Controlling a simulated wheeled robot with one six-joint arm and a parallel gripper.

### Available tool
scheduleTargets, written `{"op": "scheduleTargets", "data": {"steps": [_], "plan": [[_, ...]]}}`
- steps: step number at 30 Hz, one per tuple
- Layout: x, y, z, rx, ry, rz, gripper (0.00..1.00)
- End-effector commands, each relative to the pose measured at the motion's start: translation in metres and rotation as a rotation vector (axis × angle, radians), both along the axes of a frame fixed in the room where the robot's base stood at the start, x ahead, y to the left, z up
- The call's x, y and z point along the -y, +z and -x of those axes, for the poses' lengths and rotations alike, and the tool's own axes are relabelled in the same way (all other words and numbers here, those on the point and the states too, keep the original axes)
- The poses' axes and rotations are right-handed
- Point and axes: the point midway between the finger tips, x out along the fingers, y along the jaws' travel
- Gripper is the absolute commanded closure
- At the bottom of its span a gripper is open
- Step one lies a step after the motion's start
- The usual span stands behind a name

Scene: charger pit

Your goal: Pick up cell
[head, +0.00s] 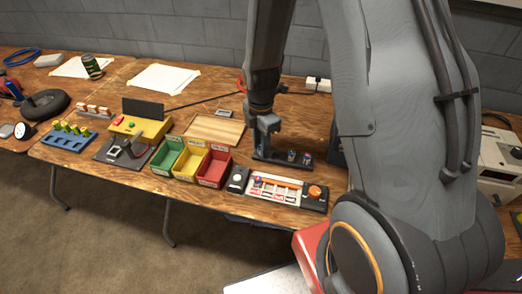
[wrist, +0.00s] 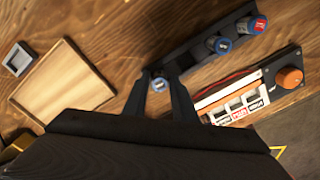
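A dark rack (head: 275,161) holds small blue cells on the table below my arm. Two cells, one (head: 291,155) and another (head: 306,158), stand in its right part. In the wrist view these two cells (wrist: 219,44) (wrist: 250,24) stand along the rack (wrist: 195,57), and a third cell (wrist: 160,84) is at its near end. My gripper (wrist: 157,82) is open, with its fingers on either side of the third cell and a gap showing. In the head view my gripper (head: 266,148) is over the rack's left end and hides that cell.
A charger panel (head: 276,194) with an orange knob (head: 314,191) lies in front of the rack. Green (head: 160,166), yellow (head: 187,172) and red (head: 214,178) bins stand left of it. A wooden tray (head: 214,129) lies behind the bins.

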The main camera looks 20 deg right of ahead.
Motion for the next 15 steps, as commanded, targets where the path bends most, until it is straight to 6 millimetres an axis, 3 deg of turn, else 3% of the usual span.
{"op": "scheduleTargets", "data": {"steps": [1, 4, 15], "plan": [[0.0, 0.0001, 0.0001, 0.0, 0.0, 0.0, 0.84], [0.0, 0.0001, 0.0001, 0.0, 0.0, 0.0, 1.0], [0.0, 0.0032, -0.0003, 0.001, 0.0, 0.0, 1.0]]}}
